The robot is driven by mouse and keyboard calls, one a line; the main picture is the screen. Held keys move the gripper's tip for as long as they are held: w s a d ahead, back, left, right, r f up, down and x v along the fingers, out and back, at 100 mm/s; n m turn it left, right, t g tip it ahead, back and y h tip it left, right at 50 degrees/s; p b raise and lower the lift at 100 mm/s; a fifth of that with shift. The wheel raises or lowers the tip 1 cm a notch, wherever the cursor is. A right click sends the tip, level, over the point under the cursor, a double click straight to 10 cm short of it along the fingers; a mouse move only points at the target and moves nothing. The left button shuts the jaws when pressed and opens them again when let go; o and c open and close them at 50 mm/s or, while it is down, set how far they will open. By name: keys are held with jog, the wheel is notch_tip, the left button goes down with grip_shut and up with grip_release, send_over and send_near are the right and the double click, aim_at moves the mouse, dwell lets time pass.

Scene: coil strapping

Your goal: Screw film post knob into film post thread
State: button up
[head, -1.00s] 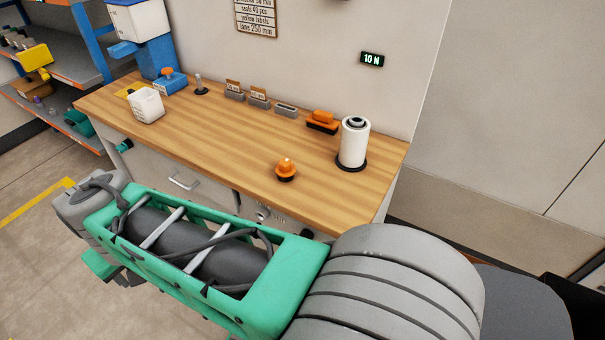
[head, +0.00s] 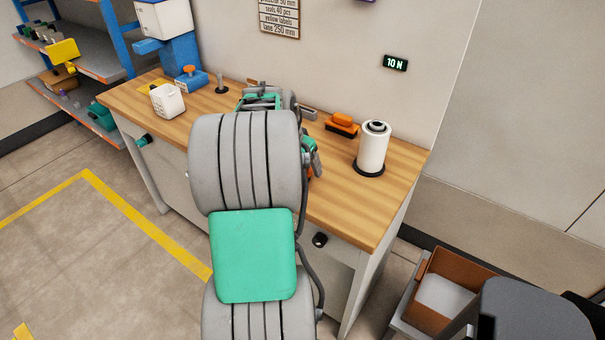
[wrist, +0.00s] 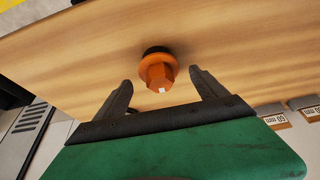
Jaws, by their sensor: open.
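The orange film post knob (wrist: 158,72) stands on the wooden bench with its dark end down, in the wrist view. My gripper (wrist: 160,79) is open, with one black finger on each side of the knob's near part and a gap on both sides. In the head view my arm hides nearly all of the knob. The film post carries a white film roll (head: 373,148) on a black base at the bench's right end. A dark ring shows at its top; the thread itself is too small to make out.
The wooden bench (head: 345,203) has an orange-and-black tool (head: 342,123) behind the knob area. A white bin (head: 167,100), a blue device (head: 190,80) and a small dark post (head: 221,85) stand at the left. Labelled grey holders (wrist: 290,118) show in the wrist view.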

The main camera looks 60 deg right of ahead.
jog(key=shift+d+f, duration=0.1)
jog(key=shift+f, duration=0.1)
jog(key=c, duration=1.4)
jog(key=shift+r, duration=0.15)
jog(key=shift+c, duration=0.2)
jog(key=shift+w+r, duration=0.1)
jog(key=shift+r, duration=0.15)
notch_tip(320, 180, up, 3)
jog(key=shift+f+b, duration=0.15)
jog(key=shift+b, duration=0.2)
jog(key=shift+c, duration=0.2)
jog(key=a+r, duration=0.2)
jog(key=r, duration=0.1)
jog(key=a+r, duration=0.1)
jog(key=a, duration=0.1)
jog(key=shift+s+r, duration=0.2)
jog(key=shift+s, duration=0.2)
jog(key=shift+o, duration=0.2)
jog(key=s+a+r+b, duration=0.1)
jog(key=a+r, duration=0.4)
jog(key=a, duration=0.5)
jog(key=shift+s, duration=0.7)
jog(key=shift+d+r, duration=0.1)
